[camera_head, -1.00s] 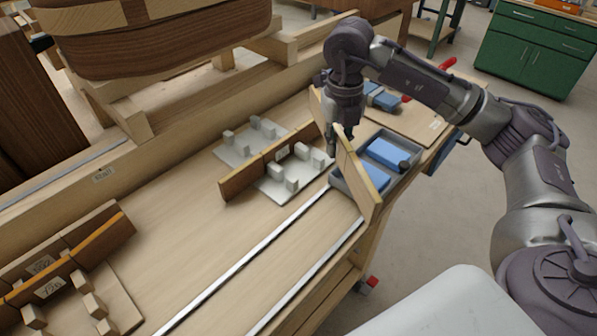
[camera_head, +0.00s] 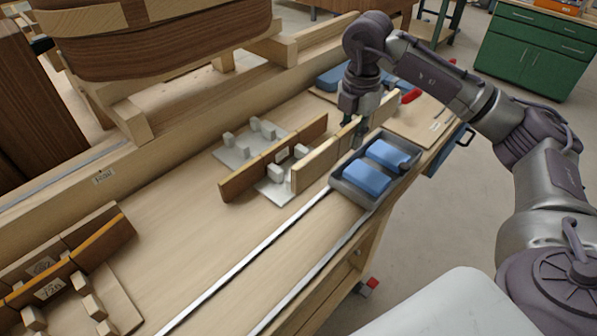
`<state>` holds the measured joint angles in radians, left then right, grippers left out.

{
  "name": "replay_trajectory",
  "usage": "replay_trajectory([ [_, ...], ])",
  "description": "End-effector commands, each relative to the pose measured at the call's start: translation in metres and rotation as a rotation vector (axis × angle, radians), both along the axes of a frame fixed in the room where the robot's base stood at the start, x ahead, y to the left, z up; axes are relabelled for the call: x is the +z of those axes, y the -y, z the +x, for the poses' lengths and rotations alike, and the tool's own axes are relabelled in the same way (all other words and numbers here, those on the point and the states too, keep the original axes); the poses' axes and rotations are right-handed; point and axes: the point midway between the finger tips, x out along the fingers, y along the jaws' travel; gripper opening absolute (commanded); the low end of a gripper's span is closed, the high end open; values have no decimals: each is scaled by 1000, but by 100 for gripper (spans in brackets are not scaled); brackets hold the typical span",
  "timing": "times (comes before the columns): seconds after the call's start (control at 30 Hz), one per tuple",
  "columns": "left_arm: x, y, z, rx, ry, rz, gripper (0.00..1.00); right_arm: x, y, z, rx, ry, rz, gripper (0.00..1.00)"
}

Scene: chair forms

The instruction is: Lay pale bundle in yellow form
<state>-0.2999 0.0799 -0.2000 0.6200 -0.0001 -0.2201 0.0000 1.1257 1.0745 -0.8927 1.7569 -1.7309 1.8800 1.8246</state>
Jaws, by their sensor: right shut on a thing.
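The pale bundle (camera_head: 314,167) is a light wooden strip stood on edge. My right gripper (camera_head: 359,128) is shut on it near its middle, above the bench between the grey-block form (camera_head: 234,153) and the blue-pad tray. The near end of the bundle overlaps that form's right side in the view; I cannot tell whether it touches. That form has a dark brown board (camera_head: 240,181) standing across it. At the lower left, a tan, yellowish form (camera_head: 122,303) with pale wooden blocks holds dark boards with orange edges (camera_head: 80,250). No form is plainly yellow. My left gripper is not in view.
A grey tray (camera_head: 341,185) with blue pads stands at the bench's right edge. Metal rails (camera_head: 245,262) run along the bench. A large curved wooden piece (camera_head: 165,45) stands at the back. The bench middle (camera_head: 175,225) is clear.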

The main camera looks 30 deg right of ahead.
Motion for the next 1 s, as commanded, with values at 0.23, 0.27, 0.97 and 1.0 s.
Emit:
replay_trajectory([
  [0.23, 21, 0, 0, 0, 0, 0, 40, -21, -37, 27, 6, -4, 4, 0],
  [0.27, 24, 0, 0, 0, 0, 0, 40, -26, -42, 31, 7, -4, 3, 0],
  [0.97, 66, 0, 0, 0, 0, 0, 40, -99, -91, 70, 3, -3, 0, 0],
  [1.0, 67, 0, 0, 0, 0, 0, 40, -102, -91, 70, 3, -2, 0, 0],
])
